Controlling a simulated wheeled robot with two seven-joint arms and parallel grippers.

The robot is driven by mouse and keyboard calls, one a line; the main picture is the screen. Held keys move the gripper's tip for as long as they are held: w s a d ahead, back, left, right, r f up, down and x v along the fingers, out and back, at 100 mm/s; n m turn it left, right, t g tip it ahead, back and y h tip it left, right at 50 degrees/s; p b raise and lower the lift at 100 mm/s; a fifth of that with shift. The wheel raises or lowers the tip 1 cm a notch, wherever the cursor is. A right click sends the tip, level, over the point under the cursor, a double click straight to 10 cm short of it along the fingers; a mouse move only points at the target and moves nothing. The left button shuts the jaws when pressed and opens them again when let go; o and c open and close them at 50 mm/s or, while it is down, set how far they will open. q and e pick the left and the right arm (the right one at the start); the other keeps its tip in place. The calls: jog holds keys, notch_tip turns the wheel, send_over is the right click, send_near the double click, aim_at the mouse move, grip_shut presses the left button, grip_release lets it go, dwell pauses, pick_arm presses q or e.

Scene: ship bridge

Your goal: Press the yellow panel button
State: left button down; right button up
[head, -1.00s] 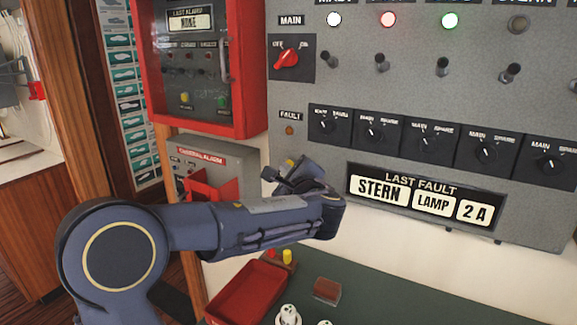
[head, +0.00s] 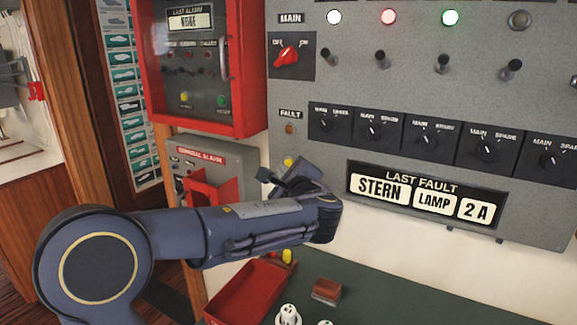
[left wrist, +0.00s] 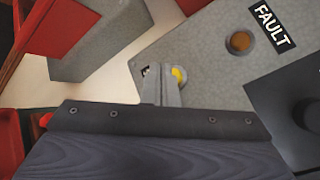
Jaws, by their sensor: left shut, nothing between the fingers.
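The yellow panel button (head: 288,161) is on the lower left corner of the grey panel (head: 300,205), below the FAULT lamp. My left gripper (head: 284,184) is shut and empty, just below and in front of it in the head view. In the left wrist view the shut fingertips (left wrist: 165,74) overlap the left part of the yellow button (left wrist: 180,76). Whether they touch it I cannot tell. A pale round thing shows just left of the fingers there. My right gripper is not in view.
A red alarm cabinet (head: 252,90) and a grey general alarm box (head: 238,157) are to the left. Knobs (head: 373,131) and switches line the panel. Below, a red tray (head: 240,296), a brown block (head: 326,290) and small white things are on the dark green surface.

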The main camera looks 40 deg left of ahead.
pick_arm(q)
jog(key=s, duration=0.1)
jog(key=s+b, duration=0.1)
jog(key=s, duration=0.3)
jog(key=shift+d, duration=0.3)
dwell(0.8)
